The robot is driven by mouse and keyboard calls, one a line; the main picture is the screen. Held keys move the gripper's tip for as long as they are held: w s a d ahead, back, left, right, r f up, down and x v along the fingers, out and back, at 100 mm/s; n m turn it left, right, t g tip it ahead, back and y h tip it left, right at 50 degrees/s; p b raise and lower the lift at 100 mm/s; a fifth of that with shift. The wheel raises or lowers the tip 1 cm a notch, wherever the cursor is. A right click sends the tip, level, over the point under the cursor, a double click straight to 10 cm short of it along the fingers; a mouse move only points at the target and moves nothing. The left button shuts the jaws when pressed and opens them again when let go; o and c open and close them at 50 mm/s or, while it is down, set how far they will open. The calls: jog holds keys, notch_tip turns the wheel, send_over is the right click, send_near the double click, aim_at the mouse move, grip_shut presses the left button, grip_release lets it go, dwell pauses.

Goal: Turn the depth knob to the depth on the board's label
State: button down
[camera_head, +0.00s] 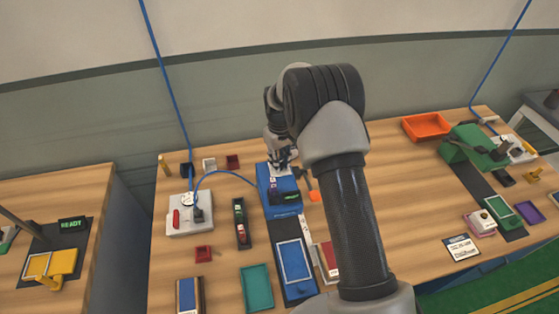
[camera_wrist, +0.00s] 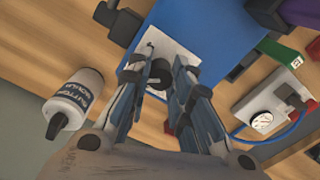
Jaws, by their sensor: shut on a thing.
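The dark round depth knob (camera_wrist: 160,72) sits on a white plate (camera_wrist: 165,44) on the blue machine (camera_wrist: 205,28) in the wrist view. My gripper (camera_wrist: 158,76) has its two fingers on either side of the knob and is shut on it. In the head view my gripper (camera_head: 281,163) is at the back of the blue machine (camera_head: 268,208), which has a small green-lit display (camera_head: 290,196). The knob is hidden there by my gripper. The display's reading and any board label are too small to read.
A white box with a dial (camera_wrist: 262,121) and blue cable is on the other side. In the head view a blue-framed tray (camera_head: 293,262) lies in front of the machine, with a teal tray (camera_head: 256,287) beside it.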

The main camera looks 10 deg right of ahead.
jog(key=shift+m, duration=2.1)
jog(key=c, duration=1.5)
grip_release()
jog(key=shift+r, duration=0.1)
jog(key=shift+o, duration=0.3)
jog(key=shift+w+r, duration=0.2)
jog(key=shift+r, duration=0.15)
jog(key=r, duration=1.1)
jog(key=shift+s, duration=0.2)
